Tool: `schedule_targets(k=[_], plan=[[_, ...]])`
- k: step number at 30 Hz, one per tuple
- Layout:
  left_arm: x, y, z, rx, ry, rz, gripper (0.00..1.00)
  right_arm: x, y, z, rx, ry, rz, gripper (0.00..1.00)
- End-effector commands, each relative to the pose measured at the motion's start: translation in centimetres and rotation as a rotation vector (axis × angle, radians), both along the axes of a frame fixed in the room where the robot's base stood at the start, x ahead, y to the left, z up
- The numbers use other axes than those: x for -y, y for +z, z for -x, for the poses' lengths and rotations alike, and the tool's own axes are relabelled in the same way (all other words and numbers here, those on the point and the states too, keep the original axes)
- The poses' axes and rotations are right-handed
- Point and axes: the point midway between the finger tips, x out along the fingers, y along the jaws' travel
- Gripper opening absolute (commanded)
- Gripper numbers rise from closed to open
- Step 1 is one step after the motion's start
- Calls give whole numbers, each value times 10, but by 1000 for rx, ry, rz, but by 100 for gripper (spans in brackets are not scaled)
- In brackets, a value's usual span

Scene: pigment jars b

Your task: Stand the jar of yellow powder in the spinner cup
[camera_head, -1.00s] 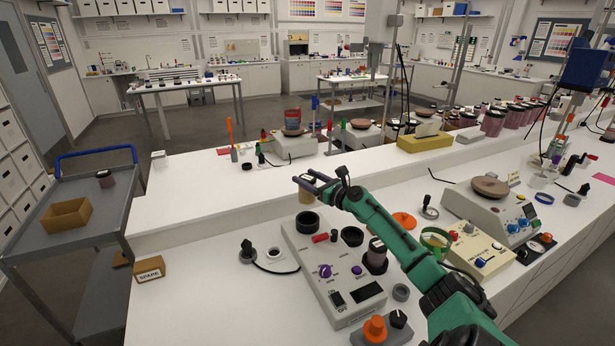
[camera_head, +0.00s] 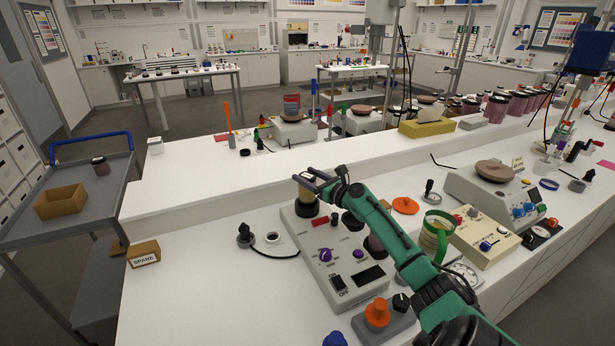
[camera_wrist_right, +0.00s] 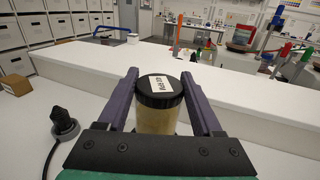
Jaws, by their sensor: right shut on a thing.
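My right gripper (camera_head: 306,181) is shut on the jar of yellow powder (camera_head: 306,196). In the right wrist view the jar (camera_wrist_right: 157,121) stands upright between the two purple fingers, its black lid with a white label on top. In the head view the jar's lower end overlaps the black back-left cup (camera_head: 306,210) of the grey spinner box (camera_head: 337,277). Whether its base rests in that cup or is just above it, I cannot tell. My left gripper is not in view.
A dark jar (camera_head: 373,245) stands at the spinner's right side, partly behind my arm. A box marked SPARE (camera_head: 144,254) sits at left. The bench front left is clear.

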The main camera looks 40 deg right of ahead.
Motion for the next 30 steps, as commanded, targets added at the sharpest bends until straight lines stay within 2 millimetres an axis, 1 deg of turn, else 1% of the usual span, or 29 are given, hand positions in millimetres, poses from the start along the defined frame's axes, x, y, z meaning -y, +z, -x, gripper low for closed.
schedule_targets(k=[7,12,25,30], plan=[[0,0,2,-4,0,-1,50,0,1,0,1,0,0,0],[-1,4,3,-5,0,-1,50,1,3,0,3,-1,-2,0],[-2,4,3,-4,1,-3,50,0,1,0,1,-1,0,0],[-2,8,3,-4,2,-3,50,0,2,0,1,0,-1,0]])
